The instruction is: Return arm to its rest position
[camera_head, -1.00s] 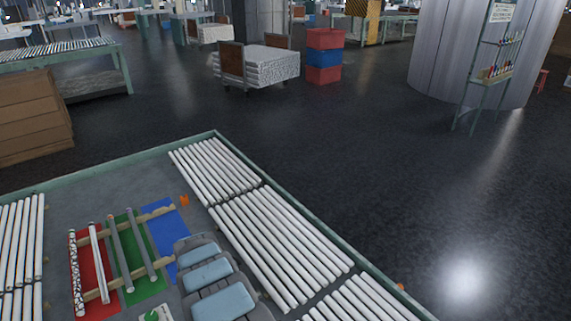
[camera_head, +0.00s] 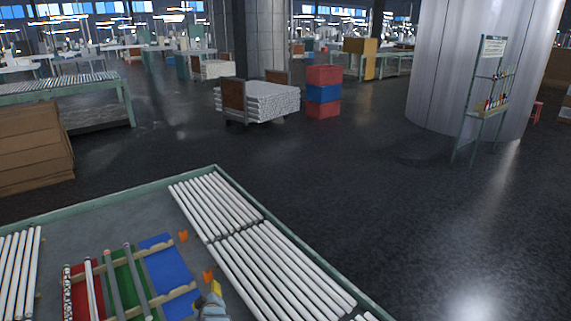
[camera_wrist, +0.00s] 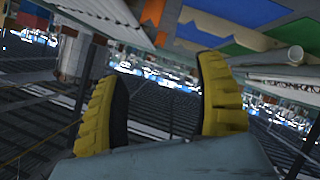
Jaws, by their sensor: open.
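My gripper (camera_head: 215,291) shows at the bottom of the head view, over the worktable (camera_head: 105,208), with only a small part of it and a yellow fingertip visible. In the wrist view my gripper (camera_wrist: 160,90) has two yellow ridged fingers spread wide apart, with nothing held between them. My arm is mostly cut off by the bottom edge of the head view.
Rows of white tubes (camera_head: 270,260) lie to the right. Orange pieces (camera_head: 183,236) stand by the blue mat. Open floor lies beyond the table.

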